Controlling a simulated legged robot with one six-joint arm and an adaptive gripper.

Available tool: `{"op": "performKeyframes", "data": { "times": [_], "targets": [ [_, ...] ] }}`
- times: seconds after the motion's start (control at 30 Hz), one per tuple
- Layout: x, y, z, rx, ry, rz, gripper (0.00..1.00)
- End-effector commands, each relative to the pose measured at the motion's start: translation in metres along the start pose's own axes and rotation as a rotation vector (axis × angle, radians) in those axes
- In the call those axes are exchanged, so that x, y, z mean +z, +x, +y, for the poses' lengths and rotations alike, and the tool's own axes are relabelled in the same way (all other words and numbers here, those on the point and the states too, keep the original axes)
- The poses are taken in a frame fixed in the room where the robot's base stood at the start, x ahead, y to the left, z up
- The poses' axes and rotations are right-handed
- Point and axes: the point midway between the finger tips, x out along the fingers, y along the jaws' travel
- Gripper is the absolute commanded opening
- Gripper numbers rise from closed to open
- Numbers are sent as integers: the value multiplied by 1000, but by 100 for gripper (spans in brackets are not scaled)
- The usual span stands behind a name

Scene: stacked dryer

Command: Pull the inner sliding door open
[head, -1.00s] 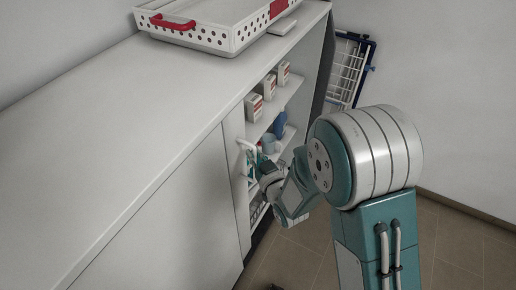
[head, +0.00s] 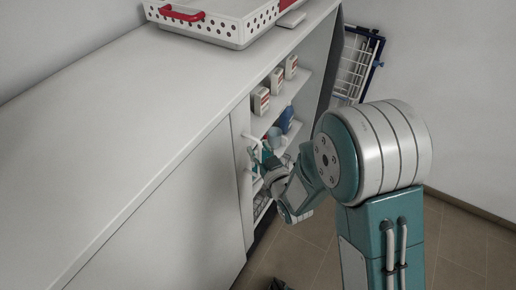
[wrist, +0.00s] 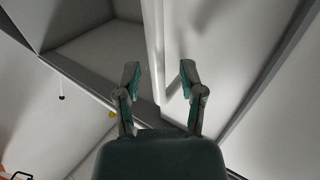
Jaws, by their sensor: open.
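A white cabinet stands along the left wall, with a large front panel (head: 165,215) and an open shelf section to its right. A white upright handle (head: 250,165) shows at the edge of that section, on what looks like the inner sliding door. In the wrist view a long white bar (wrist: 154,45), likely this handle, runs upright between my fingers. It stands on a pale panel (wrist: 215,40). My gripper (wrist: 159,74) is open, one finger on each side of the bar in the picture. I cannot tell contact. In the head view my gripper (head: 264,158) is beside the handle.
White boxes (head: 261,100) and a blue bottle (head: 287,119) stand on the shelves. A perforated white tray with a red handle (head: 181,13) sits on the cabinet top. A wire rack (head: 358,62) is at the back. Tiled floor is clear at right.

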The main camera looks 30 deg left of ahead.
Motion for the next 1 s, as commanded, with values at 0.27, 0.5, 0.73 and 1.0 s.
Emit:
{"op": "performKeyframes", "data": {
  "times": [0.27,0.5,0.73,1.0],
  "targets": [
    [2,-44,0,1,0,-4,51],
    [2,-68,-1,0,-1,-3,51],
    [2,-70,-1,-1,-1,-2,51],
    [2,-70,-1,-1,-1,-3,51]
  ]
}}
